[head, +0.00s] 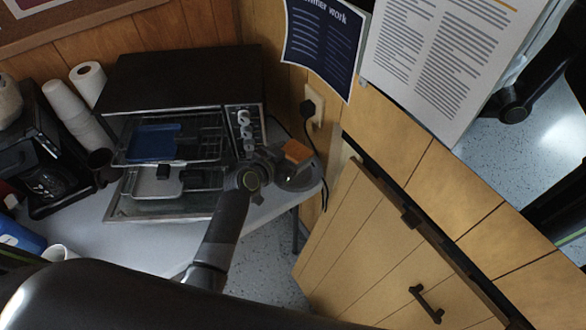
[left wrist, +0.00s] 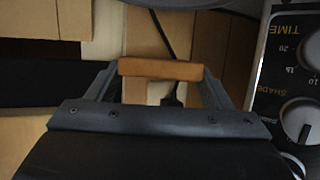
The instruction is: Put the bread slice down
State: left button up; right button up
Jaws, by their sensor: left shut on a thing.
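The bread slice (head: 298,152) is a small orange-brown piece. My left gripper (head: 283,158) is shut on it and holds it up at the right of the toaster oven (head: 180,75), near its control knobs. In the left wrist view the slice (left wrist: 160,69) shows edge-on between the two fingertips. A grey round-edged item (head: 300,178), perhaps a plate, lies on the table's right end, partly hidden by the gripper. From the head view I cannot tell the height of the slice above it. My right gripper is not in view.
The oven's door (head: 165,208) hangs open over the white table (head: 150,245), with a blue item (head: 153,142) on the rack. A coffee maker (head: 50,170) and stacked cups (head: 75,110) stand at left. A wall outlet with a plug (head: 312,107) and wooden cabinets (head: 385,240) are at right.

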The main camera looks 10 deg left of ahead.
pick_arm(q)
jog(key=shift+f+b, duration=0.6)
jog(key=shift+f, duration=2.6)
jog(key=shift+f+b, duration=0.6)
jog(key=shift+b, duration=0.25)
jog(key=o, duration=1)
jog(key=shift+s+f, duration=0.1)
jog(key=shift+s, duration=0.05)
jog(key=shift+r+p, duration=0.45)
jog(key=shift+p, duration=0.3)
jog(key=shift+r+p, duration=0.4)
jog(key=shift+p, duration=0.05)
jog(key=b+v, duration=0.1)
jog(key=v, duration=1)
jog(key=shift+s+a+r, duration=0.2)
jog(key=shift+s, duration=0.1)
